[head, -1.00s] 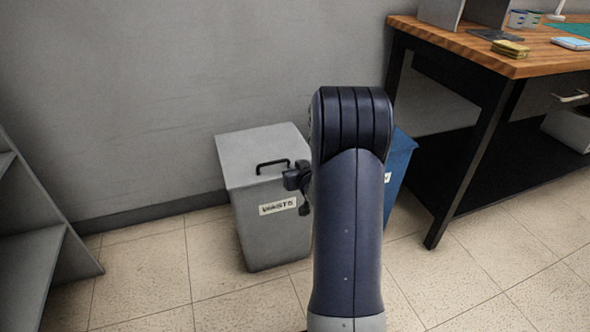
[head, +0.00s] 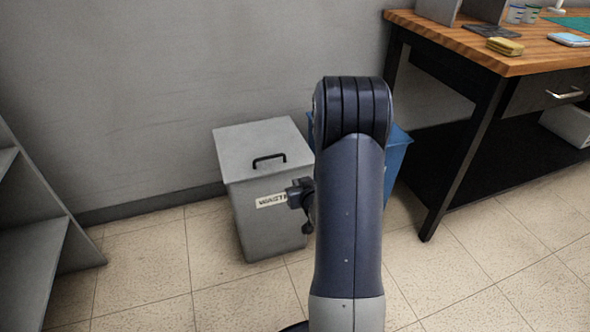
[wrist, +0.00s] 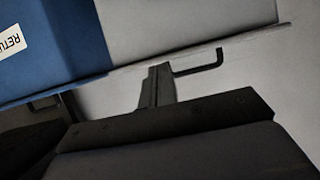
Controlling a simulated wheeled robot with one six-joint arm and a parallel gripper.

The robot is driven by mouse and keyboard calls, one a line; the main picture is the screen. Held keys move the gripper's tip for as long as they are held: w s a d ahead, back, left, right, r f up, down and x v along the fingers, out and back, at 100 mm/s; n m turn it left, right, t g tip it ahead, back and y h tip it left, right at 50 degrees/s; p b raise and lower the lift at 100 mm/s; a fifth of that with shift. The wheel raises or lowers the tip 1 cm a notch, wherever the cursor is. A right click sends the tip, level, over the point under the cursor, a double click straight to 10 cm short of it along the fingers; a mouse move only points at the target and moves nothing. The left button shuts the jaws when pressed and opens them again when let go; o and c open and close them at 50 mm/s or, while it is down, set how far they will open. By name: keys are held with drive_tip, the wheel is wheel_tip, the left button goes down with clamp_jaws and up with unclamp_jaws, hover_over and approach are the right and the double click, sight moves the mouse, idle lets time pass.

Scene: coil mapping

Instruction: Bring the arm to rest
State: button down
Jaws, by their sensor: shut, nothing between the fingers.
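My arm (head: 348,215) stands folded upright in the middle of the head view, dark blue with a grey lower part. Part of my gripper (head: 300,194) shows as a small dark piece at the arm's left side, in front of the grey waste bin; the rest is hidden behind the arm. In the wrist view my gripper (wrist: 157,86) is shut and empty, its dark fingers pointing toward the pale grey bin lid. I cannot tell how far it is from the lid.
The grey lidded waste bin (head: 264,215) stands by the wall, with a blue bin (head: 399,157) beside it, partly hidden by my arm. A wooden-topped workbench (head: 455,40) is at right, a grey shelf (head: 35,240) at left.

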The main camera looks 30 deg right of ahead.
drive_tip(key=shift+s+f, duration=0.2)
drive_tip(key=shift+s, duration=0.1)
drive_tip(key=b, duration=0.3)
approach(285, 159)
drive_tip(key=w+d, duration=0.1)
drive_tip(key=w, duration=0.3)
wheel_tip(285, 159, down, 2)
drive_tip(key=shift+w+f, duration=0.1)
drive_tip(key=shift+r, duration=0.3)
